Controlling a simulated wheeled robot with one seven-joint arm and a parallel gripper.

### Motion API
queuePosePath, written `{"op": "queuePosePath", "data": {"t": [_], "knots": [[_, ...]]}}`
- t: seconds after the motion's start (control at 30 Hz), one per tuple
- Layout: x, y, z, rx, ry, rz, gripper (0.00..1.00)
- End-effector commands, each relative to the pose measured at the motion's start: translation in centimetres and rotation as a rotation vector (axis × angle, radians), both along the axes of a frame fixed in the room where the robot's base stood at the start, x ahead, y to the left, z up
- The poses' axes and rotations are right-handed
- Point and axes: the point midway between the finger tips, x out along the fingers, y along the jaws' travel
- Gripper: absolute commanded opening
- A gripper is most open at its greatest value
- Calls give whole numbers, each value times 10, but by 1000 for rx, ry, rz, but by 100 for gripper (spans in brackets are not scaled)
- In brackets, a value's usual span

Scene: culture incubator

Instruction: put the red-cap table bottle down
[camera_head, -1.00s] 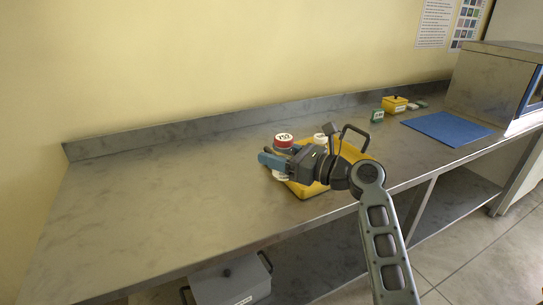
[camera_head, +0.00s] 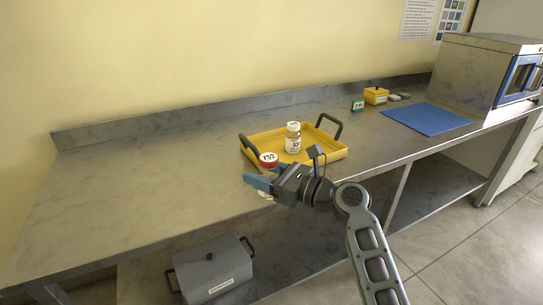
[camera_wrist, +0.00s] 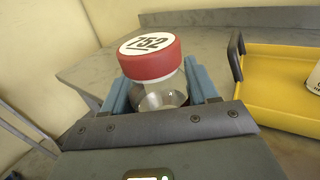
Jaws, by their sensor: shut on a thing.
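The red-cap bottle (camera_head: 268,161) is clear, with a red cap and a white label reading 752 on top. My gripper (camera_head: 262,184) is shut on it and holds it upright near the front edge of the metal bench (camera_head: 150,190). In the wrist view the red-cap bottle (camera_wrist: 150,62) sits between the blue fingers of my gripper (camera_wrist: 160,90). The gripper hides part of its body, and I cannot tell whether its base touches the bench.
A yellow tray (camera_head: 330,153) with dark handles stands behind the gripper, holding a white-capped bottle (camera_head: 293,138). A blue mat (camera_head: 427,119), a small yellow box (camera_head: 376,95) and a steel incubator (camera_head: 480,70) are at right. The bench's left side is clear.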

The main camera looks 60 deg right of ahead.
Motion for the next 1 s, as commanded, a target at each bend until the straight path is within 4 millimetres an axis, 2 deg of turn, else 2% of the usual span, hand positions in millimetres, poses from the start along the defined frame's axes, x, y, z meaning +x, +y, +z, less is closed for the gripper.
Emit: {"op": "queuePosePath", "data": {"t": [0.27, 0.5, 0.6, 1.0], "knots": [[9, 64, -61, 8, 6, 8, 25], [22, 145, -141, 13, 8, 9, 25], [27, 171, -167, 12, 8, 6, 25], [38, 238, -233, 8, 5, 3, 25]]}}
